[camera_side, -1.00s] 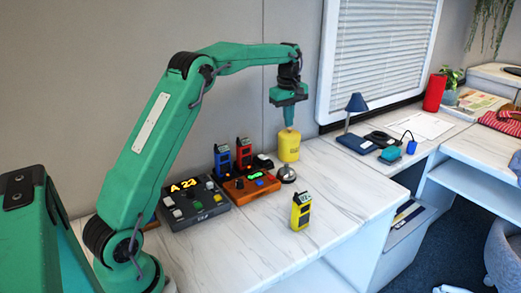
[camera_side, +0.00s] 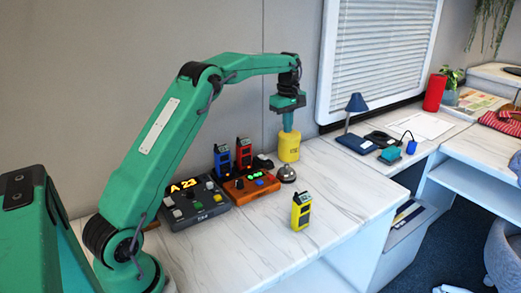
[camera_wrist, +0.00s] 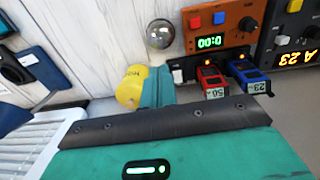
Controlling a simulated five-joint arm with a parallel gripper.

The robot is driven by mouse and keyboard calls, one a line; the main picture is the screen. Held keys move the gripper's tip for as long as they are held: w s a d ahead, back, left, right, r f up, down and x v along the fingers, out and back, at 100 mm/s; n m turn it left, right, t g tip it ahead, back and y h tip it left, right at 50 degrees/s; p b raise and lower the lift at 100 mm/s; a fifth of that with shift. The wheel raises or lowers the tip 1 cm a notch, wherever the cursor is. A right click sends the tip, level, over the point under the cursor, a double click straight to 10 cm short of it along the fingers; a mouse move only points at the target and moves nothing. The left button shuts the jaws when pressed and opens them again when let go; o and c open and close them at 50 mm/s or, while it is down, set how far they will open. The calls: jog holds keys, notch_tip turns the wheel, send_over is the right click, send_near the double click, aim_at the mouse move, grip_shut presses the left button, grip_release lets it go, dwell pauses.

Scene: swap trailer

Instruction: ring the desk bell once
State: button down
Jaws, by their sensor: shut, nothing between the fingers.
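The desk bell (camera_side: 287,174) is a small silver dome on a dark base, on the white table right of the orange box. It also shows as a shiny dome at the top of the wrist view (camera_wrist: 160,34). My gripper (camera_side: 288,129) is shut and empty, pointing down. In the side view its tips are above the bell and overlap the top of a yellow canister (camera_side: 289,149). In the wrist view the fingers (camera_wrist: 157,86) lie beside the canister (camera_wrist: 131,87), apart from the bell in the picture. I cannot tell whether they touch the canister.
An orange box with a green display (camera_side: 251,186) and a dark console reading A 23 (camera_side: 197,203) stand left of the bell. Blue (camera_side: 222,160) and red (camera_side: 244,153) handheld devices stand behind; a yellow one (camera_side: 300,211) stands in front. The front right tabletop is clear.

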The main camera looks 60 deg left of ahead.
aim_at(286, 165)
jog(key=f, duration=1.3)
jog(key=shift+w+a, duration=0.15)
jog(key=shift+w, duration=0.15)
jog(key=shift+f, duration=1.25)
jog(key=shift+s, duration=0.1)
jog(key=shift+r, duration=0.15)
notch_tip(286, 165, up, 14)
jog(key=shift+r, duration=0.2)
jog(key=shift+s, duration=0.1)
